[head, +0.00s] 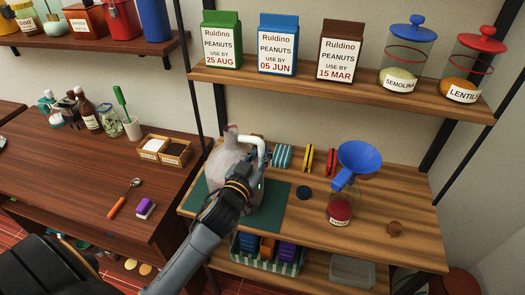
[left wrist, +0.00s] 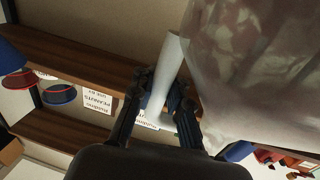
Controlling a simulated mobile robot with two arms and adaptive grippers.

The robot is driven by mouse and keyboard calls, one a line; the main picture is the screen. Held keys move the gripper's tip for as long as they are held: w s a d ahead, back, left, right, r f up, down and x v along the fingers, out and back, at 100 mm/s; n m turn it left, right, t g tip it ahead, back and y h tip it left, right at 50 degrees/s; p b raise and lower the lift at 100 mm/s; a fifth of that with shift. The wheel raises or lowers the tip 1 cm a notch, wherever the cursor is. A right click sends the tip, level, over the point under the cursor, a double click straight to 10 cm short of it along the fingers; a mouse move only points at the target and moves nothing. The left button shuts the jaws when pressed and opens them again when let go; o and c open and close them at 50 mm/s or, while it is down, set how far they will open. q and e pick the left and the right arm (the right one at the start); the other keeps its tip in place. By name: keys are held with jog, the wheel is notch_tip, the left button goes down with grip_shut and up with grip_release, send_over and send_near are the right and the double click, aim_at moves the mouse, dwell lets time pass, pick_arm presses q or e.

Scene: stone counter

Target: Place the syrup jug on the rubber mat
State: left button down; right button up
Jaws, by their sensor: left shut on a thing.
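The syrup jug (head: 226,160), pale grey and mottled with a white handle (head: 258,146), is over or on the dark green rubber mat (head: 272,218) on the wooden shelf. My left gripper (head: 258,172) is shut on the jug's handle. In the left wrist view the fingers (left wrist: 165,110) close around the white handle (left wrist: 167,75), and the jug's body (left wrist: 255,70) fills the upper right. My left arm hides the jug's base, so I cannot tell if it touches the mat. My right gripper is not in view.
Right of the mat are a dark round lid (head: 304,193), a jar with a blue funnel (head: 358,163) and a small brown object (head: 395,229). Peanut cartons (head: 278,45) and jars stand on the shelf above. A striped crate (head: 268,262) sits below.

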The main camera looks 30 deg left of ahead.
pick_arm(q)
jog(key=c, duration=1.3)
grip_release()
jog(key=shift+r, duration=0.15)
jog(key=shift+s+f, duration=0.2)
jog(key=shift+s, duration=0.15)
jog(key=s+d+b, duration=0.1)
jog(key=s+b, duration=0.1)
jog(key=s, duration=0.9)
jog(key=shift+s+r+b, duration=0.2)
jog(key=shift+r+b, duration=0.05)
jog(key=shift+b, duration=0.15)
